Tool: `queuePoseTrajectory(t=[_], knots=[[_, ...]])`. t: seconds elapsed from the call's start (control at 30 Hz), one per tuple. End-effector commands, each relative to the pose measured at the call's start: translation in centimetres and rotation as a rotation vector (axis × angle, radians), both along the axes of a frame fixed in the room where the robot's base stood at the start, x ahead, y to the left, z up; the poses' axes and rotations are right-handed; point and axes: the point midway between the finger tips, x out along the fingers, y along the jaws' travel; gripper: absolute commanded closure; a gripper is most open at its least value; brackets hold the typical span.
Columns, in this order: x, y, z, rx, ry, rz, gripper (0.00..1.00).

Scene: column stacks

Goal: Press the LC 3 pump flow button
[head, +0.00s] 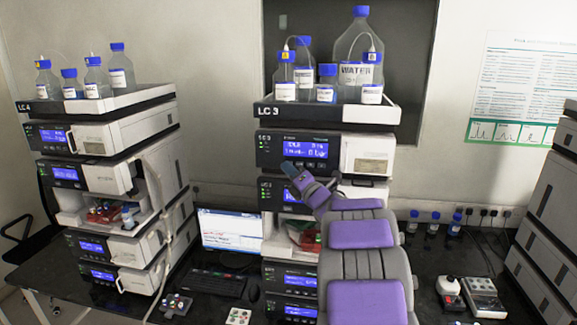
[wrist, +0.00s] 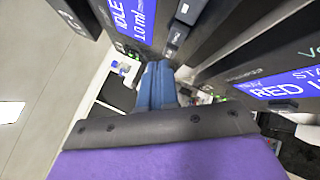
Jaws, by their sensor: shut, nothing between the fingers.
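The LC 3 stack stands in the middle of the head view, with its top pump module (head: 270,148) under the bottle tray. The pump has a lit blue display (head: 305,149) and a row of small buttons (head: 312,165) below it. In the wrist view its display (wrist: 133,18) shows at the top, with grey buttons (wrist: 176,38) beside it. My gripper (head: 291,171) is shut and empty, in front of the stack just below the left end of the button row. Its blue fingers (wrist: 158,70) are together in the wrist view. I cannot tell whether they touch anything.
A second blue display (wrist: 285,85) lies on the module below. The LC 4 stack (head: 95,135) stands at the left, another stack (head: 545,210) at the right. Bottles stand in the LC 3 top tray (head: 325,114). A monitor (head: 230,228) and keyboard (head: 212,281) sit between the stacks.

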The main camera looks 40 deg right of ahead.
Motion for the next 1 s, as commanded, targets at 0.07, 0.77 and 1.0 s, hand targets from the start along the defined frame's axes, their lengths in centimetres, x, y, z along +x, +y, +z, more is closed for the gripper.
queuePoseTrajectory(t=[0.07, 0.77, 1.0], knots=[[0.02, 0.00, -0.02, 0.000, 0.000, 0.000, 1.00], [0.48, -0.59, -0.12, 0.001, 0.002, -0.001, 1.00], [0.56, -0.68, -0.10, 0.001, 0.002, -0.001, 1.00]])
